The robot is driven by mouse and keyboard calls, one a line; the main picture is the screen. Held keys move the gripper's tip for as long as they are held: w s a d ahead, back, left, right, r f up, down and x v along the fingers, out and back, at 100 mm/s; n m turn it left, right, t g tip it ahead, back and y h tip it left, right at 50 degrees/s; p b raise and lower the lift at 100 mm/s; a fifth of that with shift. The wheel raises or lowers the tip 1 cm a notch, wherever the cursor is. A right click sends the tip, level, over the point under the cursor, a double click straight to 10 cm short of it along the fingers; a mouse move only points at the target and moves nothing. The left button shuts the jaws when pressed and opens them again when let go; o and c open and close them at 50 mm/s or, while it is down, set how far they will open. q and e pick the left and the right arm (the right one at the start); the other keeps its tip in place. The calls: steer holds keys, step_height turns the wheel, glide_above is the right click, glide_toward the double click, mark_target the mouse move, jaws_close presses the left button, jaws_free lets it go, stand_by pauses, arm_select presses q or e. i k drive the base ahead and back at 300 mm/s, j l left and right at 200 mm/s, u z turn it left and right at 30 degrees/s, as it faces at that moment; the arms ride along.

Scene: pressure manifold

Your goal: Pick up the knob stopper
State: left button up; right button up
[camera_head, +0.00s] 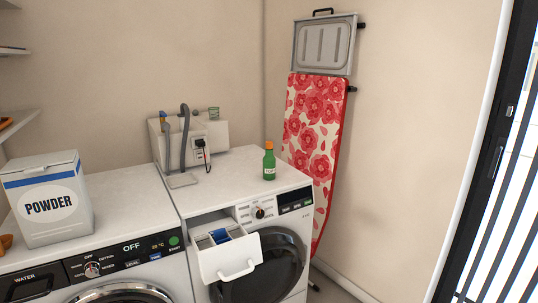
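I cannot surely identify a knob stopper in the head view. Two dials show: a dial (259,212) on the right machine's front panel and a dial (92,268) on the left machine's panel. A small orange-brown object (5,242) is cut off at the left edge beside the powder box, and another orange-brown object (6,123) lies on a wall shelf. I cannot tell what either is. Neither of my grippers is in view.
The right machine (220,178) has its detergent drawer (228,262) pulled open. A green bottle (269,165) with an orange cap stands on top. The powder box (48,205) stands on the left machine (125,205). An ironing board (312,125) hangs on the wall.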

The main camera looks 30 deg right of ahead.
mark_target(269, 143)
steer(key=i+l, duration=0.15)
steer(key=l, duration=0.25)
steer(key=i+l, duration=0.15)
steer(key=l, duration=0.25)
steer(key=i+l, duration=0.2)
steer(key=l, duration=0.2)
steer(key=i+l, duration=0.15)
steer(key=l, duration=0.25)
steer(key=i+l, duration=0.15)
steer(key=l, duration=0.25)
steer(key=i+l, duration=0.15)
steer(key=l, duration=0.25)
